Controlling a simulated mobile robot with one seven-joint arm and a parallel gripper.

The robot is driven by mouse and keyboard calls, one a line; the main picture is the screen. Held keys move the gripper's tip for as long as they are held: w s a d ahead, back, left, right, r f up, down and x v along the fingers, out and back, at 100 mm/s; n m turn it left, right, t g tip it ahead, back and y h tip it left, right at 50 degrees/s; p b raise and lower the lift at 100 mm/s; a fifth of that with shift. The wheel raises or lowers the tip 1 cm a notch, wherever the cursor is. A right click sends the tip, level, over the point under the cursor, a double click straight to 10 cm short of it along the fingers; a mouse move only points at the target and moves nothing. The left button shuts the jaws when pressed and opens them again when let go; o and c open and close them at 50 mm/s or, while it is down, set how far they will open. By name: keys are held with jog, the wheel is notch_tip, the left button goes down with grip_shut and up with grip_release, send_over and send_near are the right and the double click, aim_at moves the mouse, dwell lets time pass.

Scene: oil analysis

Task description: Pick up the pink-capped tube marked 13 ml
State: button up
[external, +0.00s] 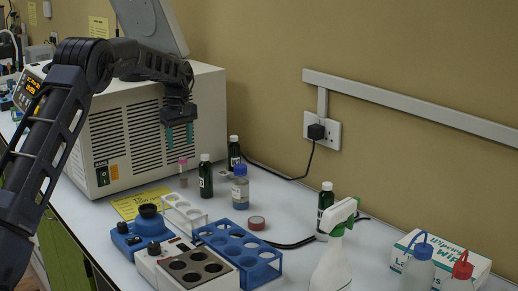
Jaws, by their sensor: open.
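The pink-capped tube (183,173) stands upright on the white bench, close to the front of the large beige machine. It is small here, and no marking on it can be read. My gripper (180,136) points down above the tube, with its two teal fingers apart and empty. A gap shows between the fingertips and the pink cap. The fingers appear roughly in line with the tube, but depth is hard to judge from this one view.
A dark bottle (206,178) stands just right of the tube, with another (234,153) behind. A blue-capped bottle (240,189) is further right. A white rack (184,212), blue mixer (140,236) and blue rack (262,262) lie nearer the camera. The beige machine (130,125) stands left.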

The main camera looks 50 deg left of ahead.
aim_at(183, 169)
jog(key=f, duration=1)
jog(key=shift+w+d+f, duration=0.1)
jog(key=shift+d+f, duration=0.15)
jog(key=shift+f, duration=0.05)
jog(key=c, duration=1)
jog(key=shift+c, duration=0.2)
jog(key=shift+r, duration=0.15)
